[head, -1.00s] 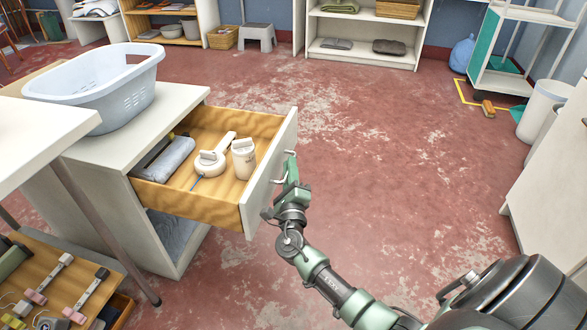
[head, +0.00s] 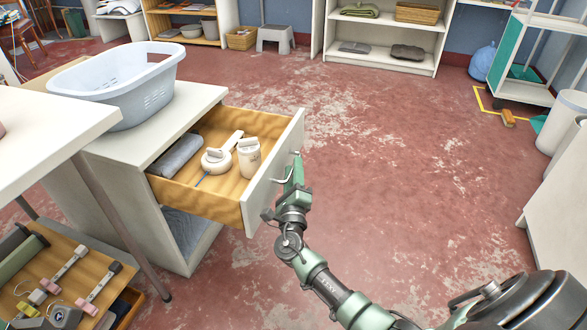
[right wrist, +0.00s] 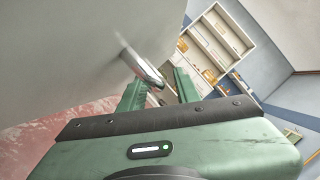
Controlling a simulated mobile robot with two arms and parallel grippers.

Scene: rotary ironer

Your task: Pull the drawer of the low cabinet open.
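The low cabinet (head: 130,190) is white and stands at left in the head view. Its drawer (head: 273,185) is out, with wood-coloured insides and a white front. A grey roll (head: 177,156), a white round item with a handle (head: 216,160) and a white container (head: 249,157) lie in it. My right gripper (head: 296,168) is at the outer face of the drawer front. In the right wrist view the metal handle (right wrist: 143,66) reaches between its fingers (right wrist: 160,85), which stand apart with a gap beside the bar. My left gripper is not in view.
A pale blue laundry basket (head: 125,88) stands on the cabinet top. A white table (head: 40,130) and a low shelf with rolls and tools (head: 65,270) are at the left. The red floor (head: 390,190) right of the drawer is clear.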

